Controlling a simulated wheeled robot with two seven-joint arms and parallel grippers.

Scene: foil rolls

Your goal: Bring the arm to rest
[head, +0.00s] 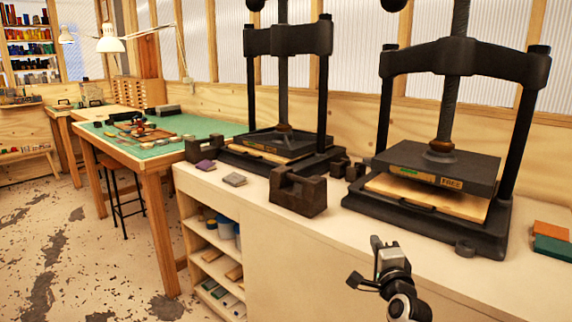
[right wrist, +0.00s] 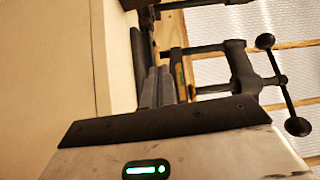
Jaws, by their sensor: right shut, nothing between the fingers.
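My right gripper (head: 376,243) is in the lower middle of the head view, in front of the white counter (head: 330,225) and the nearer press. Its fingers are together and hold nothing. In the right wrist view the closed fingers (right wrist: 157,88) extend from the dark plate, with the counter to their left and a press beyond. I cannot tell the exact gap between the gripper and the counter edge. My left arm and gripper are not in view.
Two black screw presses stand on the counter: the nearer one (head: 440,165) and the farther one (head: 285,145). A dark block (head: 298,192) sits between them. Orange and green blocks (head: 551,243) lie at right. A green-topped table (head: 165,152) stands back left. The floor at left is open.

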